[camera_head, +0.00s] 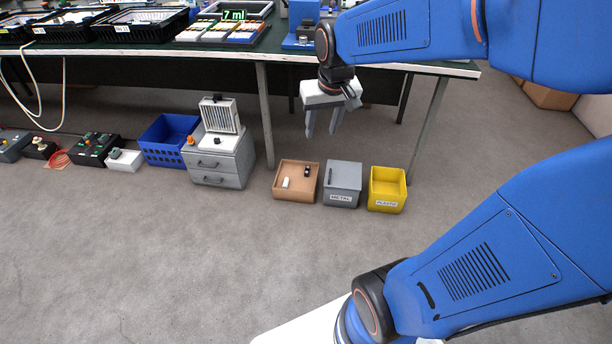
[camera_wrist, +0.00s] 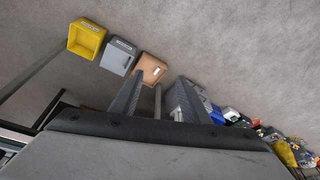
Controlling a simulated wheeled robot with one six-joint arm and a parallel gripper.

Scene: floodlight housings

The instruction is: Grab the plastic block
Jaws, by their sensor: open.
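A small white block (camera_head: 285,183) lies in the open brown box (camera_head: 295,195) on the floor; it looks like the plastic block, though its material cannot be told. A small dark piece (camera_head: 307,172) lies in the same box. My gripper (camera_head: 321,134) hangs above and behind the boxes, near the table's front edge. Its fingers point down, apart and empty. In the wrist view the white block (camera_wrist: 156,71) shows in the brown box (camera_wrist: 149,64), beyond and between the fingers of my gripper (camera_wrist: 160,78).
A grey METAL bin (camera_head: 342,190) and a yellow PLASTIC bin (camera_head: 387,194) stand right of the brown box. A grey drawer cabinet (camera_head: 220,165) and blue crate (camera_head: 167,140) stand left. The loaded table (camera_head: 270,55) is behind. The floor in front is clear.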

